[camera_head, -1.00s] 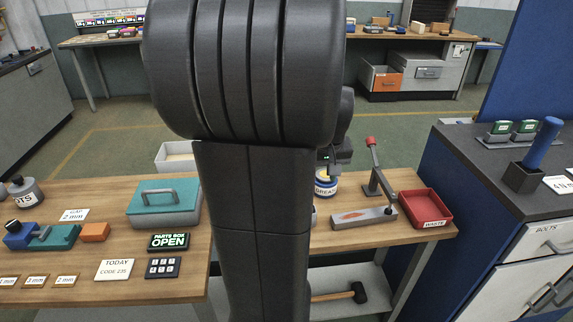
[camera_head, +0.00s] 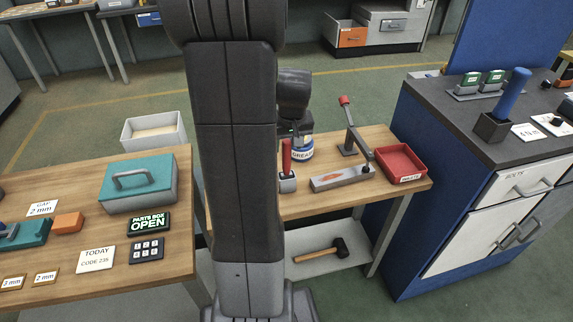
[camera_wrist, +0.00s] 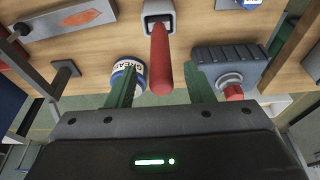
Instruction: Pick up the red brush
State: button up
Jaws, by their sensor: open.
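The red brush handle (camera_head: 286,158) stands upright in a small grey holder (camera_head: 287,184) on the right wooden bench, just right of my arm. In the wrist view the red handle (camera_wrist: 160,62) points from the grey holder (camera_wrist: 158,14) toward my gripper. My gripper (camera_wrist: 161,88) is open, with a green finger on each side of the handle's end in the picture. I cannot tell whether the handle is in the depth of the jaws. No contact shows. The brush's lower end is hidden in the holder.
A grease tin (camera_head: 302,148) stands close behind the brush and beside the left finger in the wrist view (camera_wrist: 128,68). A grey ribbed block (camera_wrist: 228,62) with a red knob is by the right finger.

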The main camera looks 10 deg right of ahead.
aim_at(287, 166)
jog(key=shift+w+p+x, duration=0.1)
jog(key=shift+p+x, duration=0.05)
jog(key=shift+x, duration=0.95)
jog(key=shift+w+p+x, duration=0.15)
jog(key=shift+x, duration=0.95)
jog(key=shift+c, duration=0.5)
grip_shut()
